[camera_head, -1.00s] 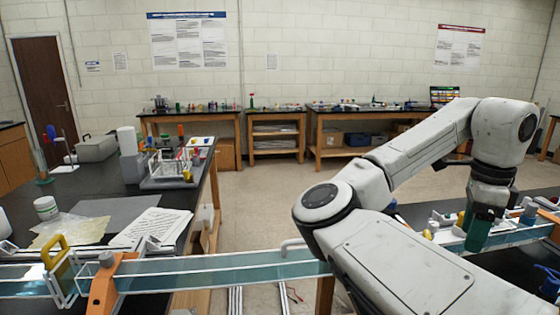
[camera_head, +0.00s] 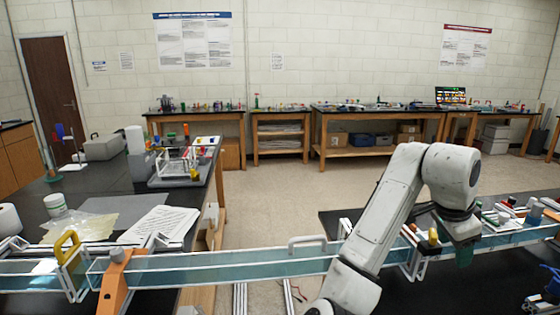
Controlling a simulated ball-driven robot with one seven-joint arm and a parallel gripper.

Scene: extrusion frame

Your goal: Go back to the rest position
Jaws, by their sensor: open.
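My arm comes up from the bottom middle and bends down at its wrist on the right. My gripper (camera_head: 464,256) hangs from it, pointing down over the right-hand bench (camera_head: 440,283). Its fingers are small and dark here, and I see nothing held in them. The bench's small parts stand just behind and to the right of it.
A long extrusion frame with a teal channel (camera_head: 225,268) runs across the front, bridging the gap between two black benches. An orange support (camera_head: 116,285) and a yellow handle (camera_head: 66,247) stand at left. Papers (camera_head: 157,225) and a rack (camera_head: 182,168) lie on the left bench. Open floor lies beyond.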

